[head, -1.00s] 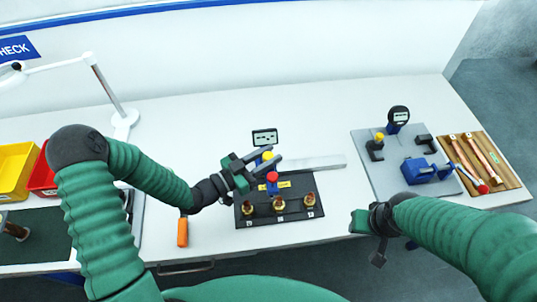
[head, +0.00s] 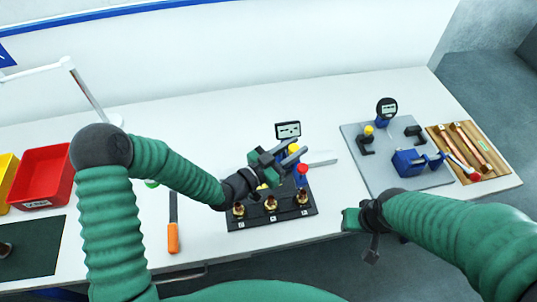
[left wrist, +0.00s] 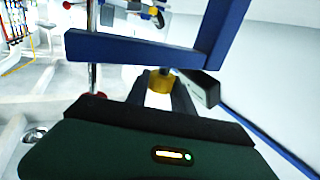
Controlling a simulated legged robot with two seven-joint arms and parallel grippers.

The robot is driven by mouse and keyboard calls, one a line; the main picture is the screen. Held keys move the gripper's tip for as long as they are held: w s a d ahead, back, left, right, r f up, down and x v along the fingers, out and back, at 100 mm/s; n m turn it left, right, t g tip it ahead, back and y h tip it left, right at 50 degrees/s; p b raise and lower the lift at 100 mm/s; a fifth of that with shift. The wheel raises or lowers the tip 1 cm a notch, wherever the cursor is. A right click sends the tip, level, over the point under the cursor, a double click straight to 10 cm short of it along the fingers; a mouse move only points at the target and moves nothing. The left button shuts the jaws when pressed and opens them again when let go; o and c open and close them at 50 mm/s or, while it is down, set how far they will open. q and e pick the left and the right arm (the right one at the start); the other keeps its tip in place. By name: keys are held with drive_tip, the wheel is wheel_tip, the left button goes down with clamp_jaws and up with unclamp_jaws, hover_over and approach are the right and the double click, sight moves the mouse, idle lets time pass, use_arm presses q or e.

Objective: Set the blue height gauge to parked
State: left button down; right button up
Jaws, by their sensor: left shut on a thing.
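The blue height gauge (head: 301,181) stands at the back of a black base (head: 290,214) with three brass cups along its front. It has a small display (head: 288,130), a yellow knob (head: 293,148) and a red knob (head: 302,169). The red knob is above the right-hand cup in the head view. My left gripper (head: 284,155) is shut on the yellow knob, which shows between its fingers in the left wrist view (left wrist: 160,84) under the blue frame (left wrist: 150,47). The fingers hide part of the gauge. My right gripper (head: 358,222) hangs near the front table edge; its fingers are unclear.
A grey plate (head: 432,178) with a blue fixture and round dial gauge stands at right, beside a wooden tray (head: 490,170) of copper rods. An orange-handled tool (head: 173,236) lies left of the base. A red bin (head: 44,176) is at far left.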

sight(295, 177)
use_arm(q)
drive_tip(key=w+d+b, duration=0.3)
drive_tip(key=d+b, duration=0.1)
drive_tip(key=d, duration=0.8)
drive_tip(key=shift+w+d+r, duration=0.2)
drive_tip(key=shift+w+d, duration=0.05)
drive_tip(key=shift+w, duration=0.05)
drive_tip(key=c, duration=1.4)
unclamp_jaws()
drive_tip(key=shift+c, duration=0.2)
drive_tip(key=shift+o, duration=0.4)
drive_tip(key=shift+w+d+f, duration=0.15)
drive_tip(key=shift+d+f, duration=0.05)
drive_tip(key=shift+d, duration=0.05)
drive_tip(key=b+v, duration=0.2)
drive_tip(key=v, duration=1.4)
drive_tip(key=shift+w+f, duration=0.1)
drive_tip(key=shift+s+a, duration=0.3)
drive_tip(key=shift+s, duration=0.05)
